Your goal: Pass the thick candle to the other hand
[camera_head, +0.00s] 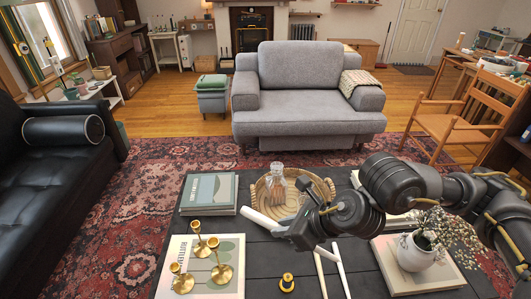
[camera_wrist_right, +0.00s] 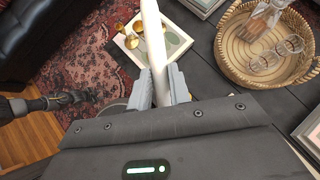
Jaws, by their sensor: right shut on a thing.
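The thick candle (camera_head: 264,221) is a long white stick held in my right gripper (camera_head: 288,236) above the dark table. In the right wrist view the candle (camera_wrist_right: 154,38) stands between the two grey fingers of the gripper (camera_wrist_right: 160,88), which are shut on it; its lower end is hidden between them. The candle points away from the gripper, toward the left in the head view. My left gripper is out of the head view. In the right wrist view, what looks like my left gripper (camera_wrist_right: 72,98) shows small and dark at the left edge, apart from the candle; its jaws are unclear.
On the table (camera_head: 262,262) are brass candlesticks (camera_head: 222,272) on a book, a small brass holder (camera_head: 287,282), two thin white candles (camera_head: 342,270), a round wicker tray (camera_head: 326,187) with a glass decanter, a stacked book (camera_head: 208,192) and a flower vase (camera_head: 416,250).

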